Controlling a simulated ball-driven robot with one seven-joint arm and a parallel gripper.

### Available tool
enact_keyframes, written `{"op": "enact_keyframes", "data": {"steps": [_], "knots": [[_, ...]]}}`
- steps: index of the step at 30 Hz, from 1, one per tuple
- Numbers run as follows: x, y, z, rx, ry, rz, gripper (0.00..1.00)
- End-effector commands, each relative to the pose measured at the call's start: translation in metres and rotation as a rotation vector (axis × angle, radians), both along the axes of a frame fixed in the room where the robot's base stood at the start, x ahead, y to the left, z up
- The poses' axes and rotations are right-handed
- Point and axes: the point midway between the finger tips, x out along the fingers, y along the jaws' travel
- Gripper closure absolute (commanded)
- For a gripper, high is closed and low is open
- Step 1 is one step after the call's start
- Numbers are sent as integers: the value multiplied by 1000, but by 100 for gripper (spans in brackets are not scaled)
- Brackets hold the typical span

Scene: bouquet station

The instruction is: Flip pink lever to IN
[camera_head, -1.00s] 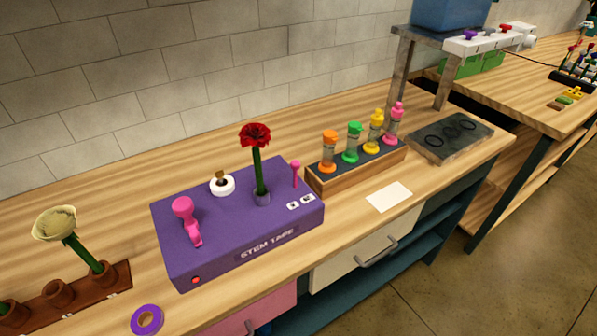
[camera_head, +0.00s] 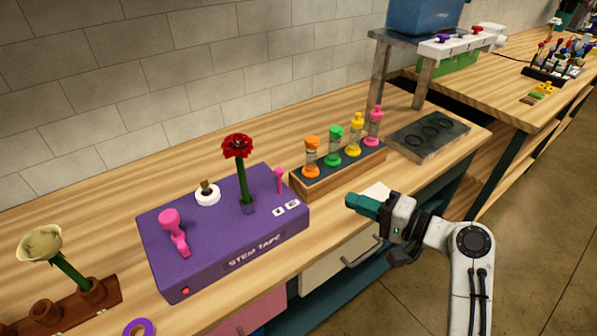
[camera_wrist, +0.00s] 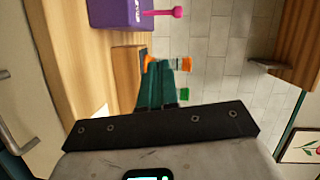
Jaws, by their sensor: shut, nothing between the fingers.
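The purple STEM TAPE box (camera_head: 215,238) sits on the wooden bench. A thin pink lever with a round knob (camera_head: 279,180) stands nearly upright at its right end, behind two small white labels (camera_head: 286,208) too small to read. A larger pink handle (camera_head: 172,232) is at the box's left. A red flower (camera_head: 239,150) stands upright in the box. My gripper (camera_head: 352,202) is shut and empty, to the right of the box and apart from the lever. In the wrist view, my teal fingers (camera_wrist: 168,68) are together; the pink lever (camera_wrist: 166,12) juts from the box at the top.
A wooden rack (camera_head: 340,172) with orange, green, yellow and pink-capped vials stands behind my gripper, right of the box. A white card (camera_head: 375,191) lies in front of it. A pale flower (camera_head: 45,245) in a brown holder is at left. A dark plate (camera_head: 428,137) lies at right.

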Motion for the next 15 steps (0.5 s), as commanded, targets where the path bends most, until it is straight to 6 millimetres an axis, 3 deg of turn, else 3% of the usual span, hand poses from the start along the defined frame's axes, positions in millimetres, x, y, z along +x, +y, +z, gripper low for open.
{"op": "enact_keyframes", "data": {"steps": [1,5,15], "knots": [[6,1,12,38,-8,0,100],[13,2,25,91,-17,3,100],[13,3,26,96,-17,4,100]]}}
